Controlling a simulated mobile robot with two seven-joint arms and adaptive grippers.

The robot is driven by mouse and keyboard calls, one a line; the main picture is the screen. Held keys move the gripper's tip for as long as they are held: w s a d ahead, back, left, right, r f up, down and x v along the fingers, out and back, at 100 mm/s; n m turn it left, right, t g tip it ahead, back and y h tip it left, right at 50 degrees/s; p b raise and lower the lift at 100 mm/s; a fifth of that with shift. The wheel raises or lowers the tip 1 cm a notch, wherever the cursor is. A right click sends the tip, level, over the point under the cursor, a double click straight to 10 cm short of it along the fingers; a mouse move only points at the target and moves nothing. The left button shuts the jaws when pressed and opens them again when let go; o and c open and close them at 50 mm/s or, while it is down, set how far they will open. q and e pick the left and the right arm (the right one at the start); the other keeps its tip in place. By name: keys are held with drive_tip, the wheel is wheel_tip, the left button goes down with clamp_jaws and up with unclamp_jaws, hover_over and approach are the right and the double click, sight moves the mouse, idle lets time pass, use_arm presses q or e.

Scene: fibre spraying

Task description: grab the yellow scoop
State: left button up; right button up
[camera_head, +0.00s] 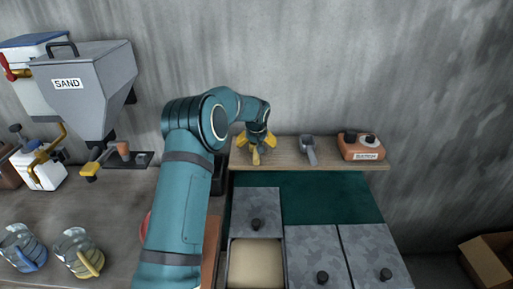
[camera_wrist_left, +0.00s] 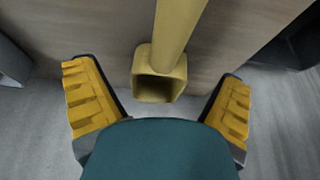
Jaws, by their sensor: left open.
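The yellow scoop (camera_head: 256,158) is on the wooden shelf (camera_head: 350,165) at the back, mostly hidden by my left gripper in the head view. In the left wrist view the yellow scoop (camera_wrist_left: 164,68) shows as a handle running up out of frame, with a square hollow end nearest the camera. My left gripper (camera_head: 256,146) is above the shelf at the scoop. Its two yellow-padded fingers are spread, one on each side of the scoop, with visible gaps and no contact. My right gripper is not in view.
A grey scoop (camera_head: 309,150) and an orange box (camera_head: 361,147) sit farther right on the shelf. Below are grey lidded bins (camera_head: 318,250) and an open bin of pale material (camera_head: 256,268). A sand hopper (camera_head: 85,85) and clear jugs (camera_head: 78,250) stand left.

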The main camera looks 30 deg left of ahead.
use_arm(q)
drive_tip(key=shift+x, duration=0.75)
drive_tip(key=c, duration=1.3)
